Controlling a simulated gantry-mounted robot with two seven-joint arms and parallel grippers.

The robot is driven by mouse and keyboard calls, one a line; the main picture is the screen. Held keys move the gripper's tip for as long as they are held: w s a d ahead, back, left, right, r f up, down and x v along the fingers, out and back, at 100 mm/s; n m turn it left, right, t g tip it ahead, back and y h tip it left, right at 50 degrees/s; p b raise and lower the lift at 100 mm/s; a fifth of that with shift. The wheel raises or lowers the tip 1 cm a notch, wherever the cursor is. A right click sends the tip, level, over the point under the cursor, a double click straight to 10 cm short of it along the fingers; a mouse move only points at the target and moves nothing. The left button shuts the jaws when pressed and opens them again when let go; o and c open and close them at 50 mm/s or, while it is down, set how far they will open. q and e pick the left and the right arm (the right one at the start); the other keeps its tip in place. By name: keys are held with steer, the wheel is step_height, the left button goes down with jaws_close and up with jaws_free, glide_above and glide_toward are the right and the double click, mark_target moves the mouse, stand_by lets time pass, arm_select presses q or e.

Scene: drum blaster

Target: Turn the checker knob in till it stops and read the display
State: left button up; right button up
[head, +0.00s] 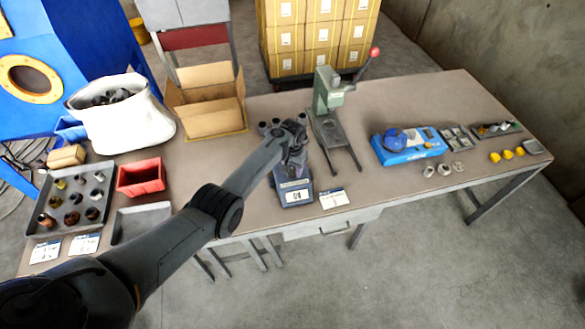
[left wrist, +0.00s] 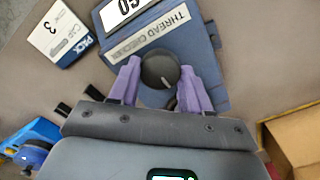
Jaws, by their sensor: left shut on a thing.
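The blue thread checker (head: 293,188) sits near the table's front edge, left of the middle. Its label reads THREAD CHECKER (left wrist: 150,37) in the left wrist view. Its round dark knob (left wrist: 160,69) lies between the two purple fingers of my left gripper (left wrist: 161,82), which is shut on it. In the head view my left gripper (head: 295,160) hides the knob. The white display (left wrist: 125,8) is cut off by the top edge of the left wrist view; dark digits show, but I cannot read them surely. My right gripper is not in view.
A PACK card (head: 333,198) lies beside the checker. A green press (head: 330,95) with a red-tipped lever stands behind it. An open cardboard box (head: 210,105) and a red bin (head: 141,177) are left.

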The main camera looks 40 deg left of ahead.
mark_target(292, 171)
arm_select(q)
steer(key=o, duration=1.1)
steer(key=shift+c, duration=0.2)
steer(key=shift+r, duration=0.1)
steer(key=shift+r+p, duration=0.35)
steer(key=shift+r, duration=0.2)
step_height(292, 171, up, 10)
steer(key=p, duration=0.2)
steer(key=shift+f, duration=0.2)
